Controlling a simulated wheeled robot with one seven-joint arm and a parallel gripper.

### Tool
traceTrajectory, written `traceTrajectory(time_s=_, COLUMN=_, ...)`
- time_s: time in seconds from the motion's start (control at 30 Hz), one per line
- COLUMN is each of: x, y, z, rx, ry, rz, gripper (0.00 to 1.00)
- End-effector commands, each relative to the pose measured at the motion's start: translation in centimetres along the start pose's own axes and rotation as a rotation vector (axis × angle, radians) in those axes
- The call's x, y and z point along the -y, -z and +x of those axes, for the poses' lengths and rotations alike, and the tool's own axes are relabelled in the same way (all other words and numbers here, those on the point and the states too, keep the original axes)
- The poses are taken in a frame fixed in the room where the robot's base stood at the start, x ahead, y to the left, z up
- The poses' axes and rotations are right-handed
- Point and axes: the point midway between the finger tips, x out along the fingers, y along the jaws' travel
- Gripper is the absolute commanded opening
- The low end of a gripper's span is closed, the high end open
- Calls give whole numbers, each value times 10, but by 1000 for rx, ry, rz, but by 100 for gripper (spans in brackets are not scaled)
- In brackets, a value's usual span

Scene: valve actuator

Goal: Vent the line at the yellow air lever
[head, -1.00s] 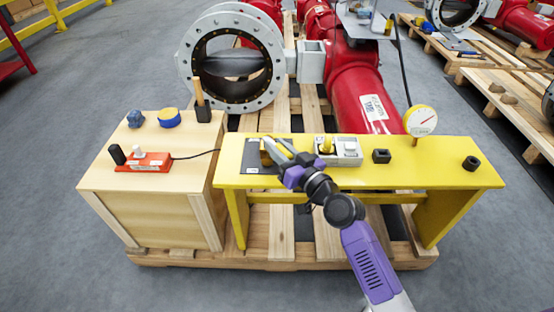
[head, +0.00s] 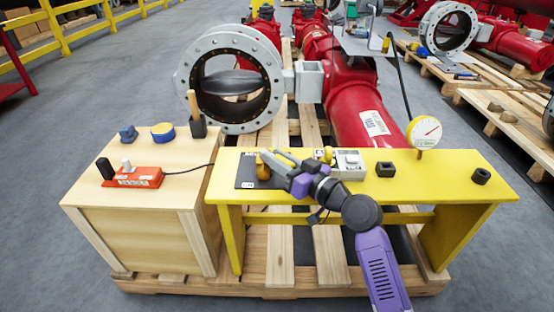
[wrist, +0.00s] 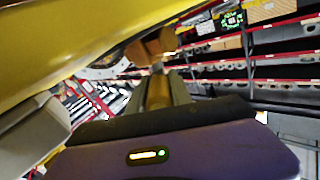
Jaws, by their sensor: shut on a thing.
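A yellow lever-like part (head: 328,155) stands at the left end of a grey-white box (head: 348,165) on the yellow bench. My gripper (head: 275,160) is just left of that box, low over a black mat (head: 245,172), pointing left. It is shut on a golden-brown piece with a blockier end (head: 263,166) beyond the fingertips. In the wrist view, the piece's brown end (wrist: 150,47) shows past the fingers and its yellowish shaft lies between them. I cannot tell whether it touches the mat.
The yellow bench (head: 450,180) also carries a black block (head: 385,170), a dial gauge (head: 424,133) and a black ring-like piece (head: 481,176). A wooden cabinet (head: 150,240) at left holds an orange device (head: 135,177) with a cable. A red pipe (head: 355,100) lies behind.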

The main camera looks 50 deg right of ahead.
Motion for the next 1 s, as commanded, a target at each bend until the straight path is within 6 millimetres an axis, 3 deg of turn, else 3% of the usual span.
traceTrajectory(time_s=0.1, x=0, y=0, z=0, rx=-1, ry=0, rz=0, gripper=0)
traceTrajectory(time_s=0.13, x=0, y=0, z=0, rx=-1, ry=0, rz=0, gripper=31)
traceTrajectory(time_s=0.2, x=0, y=0, z=0, rx=-1, ry=0, rz=0, gripper=45)
traceTrajectory(time_s=0.23, x=0, y=0, z=0, rx=-1, ry=0, rz=0, gripper=47)
traceTrajectory(time_s=0.63, x=0, y=0, z=-6, rx=0, ry=-2, rz=-1, gripper=47)
traceTrajectory(time_s=1.0, x=0, y=0, z=-59, rx=1, ry=-2, rz=0, gripper=47)
